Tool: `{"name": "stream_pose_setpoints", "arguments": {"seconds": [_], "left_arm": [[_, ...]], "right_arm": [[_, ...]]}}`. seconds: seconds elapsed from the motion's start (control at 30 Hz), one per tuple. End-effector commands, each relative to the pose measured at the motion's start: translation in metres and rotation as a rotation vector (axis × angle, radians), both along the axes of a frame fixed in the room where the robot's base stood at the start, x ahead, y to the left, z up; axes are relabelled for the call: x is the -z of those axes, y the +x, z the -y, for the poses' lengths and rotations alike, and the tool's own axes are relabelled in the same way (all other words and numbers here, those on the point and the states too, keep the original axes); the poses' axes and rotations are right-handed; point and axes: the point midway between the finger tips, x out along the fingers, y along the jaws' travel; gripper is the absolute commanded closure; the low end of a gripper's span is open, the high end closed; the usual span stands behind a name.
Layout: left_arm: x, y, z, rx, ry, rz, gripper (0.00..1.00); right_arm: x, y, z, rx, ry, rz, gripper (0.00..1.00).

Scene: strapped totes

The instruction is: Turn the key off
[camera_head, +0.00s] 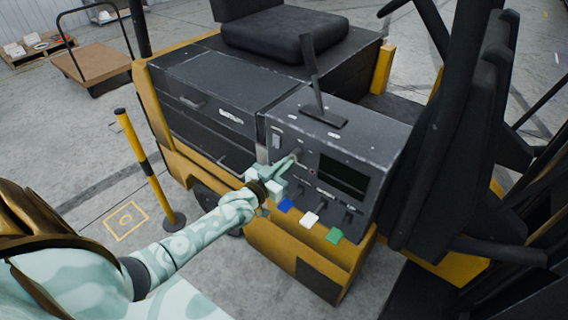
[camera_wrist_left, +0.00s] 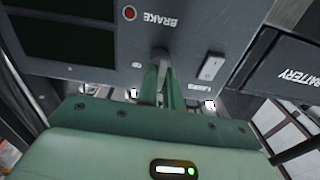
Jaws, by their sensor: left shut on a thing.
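My left gripper (camera_head: 283,168) reaches in from the left to the dark front panel (camera_head: 375,150) of a yellow and black truck. It is shut on a small grey key-like handle (camera_head: 297,153) that sticks out of the panel. In the left wrist view the green fingers of my left gripper (camera_wrist_left: 163,80) stand on either side of the grey handle (camera_wrist_left: 160,55). The fingers hide much of it, and I cannot read its exact angle. A red light (camera_wrist_left: 129,13) with the label BRAKE is close to it. My right gripper is not in view.
A rocker switch (camera_wrist_left: 212,67) sits beside the handle. A tall black lever (camera_head: 313,75) rises above. A yellow post (camera_head: 145,165) stands on the floor at left, near a flat cart (camera_head: 105,62).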

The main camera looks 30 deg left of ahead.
Motion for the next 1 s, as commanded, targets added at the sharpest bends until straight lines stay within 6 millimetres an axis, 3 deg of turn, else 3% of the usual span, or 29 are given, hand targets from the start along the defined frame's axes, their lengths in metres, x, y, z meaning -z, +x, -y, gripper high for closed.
{"name": "stream_pose_setpoints", "arguments": {"seconds": [0.6,0.7,1.0], "left_arm": [[0.0001,0.0002,0.0001,0.0,-0.048,-0.004,1.0],[0.0,0.0002,0.0001,0.0,-0.047,-0.004,0.71],[0.0001,-0.0011,0.0,0.0,-0.046,-0.004,0.71]], "right_arm": [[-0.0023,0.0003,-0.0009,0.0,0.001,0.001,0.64],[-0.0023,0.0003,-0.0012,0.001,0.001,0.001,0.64],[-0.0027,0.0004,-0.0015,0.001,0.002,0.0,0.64]]}}
